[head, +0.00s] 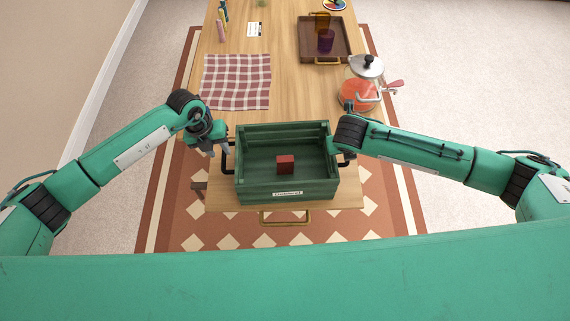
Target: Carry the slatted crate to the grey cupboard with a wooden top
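The green slatted crate (258,188) stands upright at the near edge of a wooden table (290,90). It has a white label on its near wall and a dark handle on its left end. A small red-brown block (285,164) lies inside it. My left gripper (213,150) points down beside the crate's left end, close to the handle; its fingers look apart with nothing clear between them. My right gripper (343,158) is at the crate's right end, mostly hidden by its own wrist, so its fingers cannot be read. No grey cupboard is in view.
A checkered cloth (236,82) lies at left. Pale carpet is clear at right.

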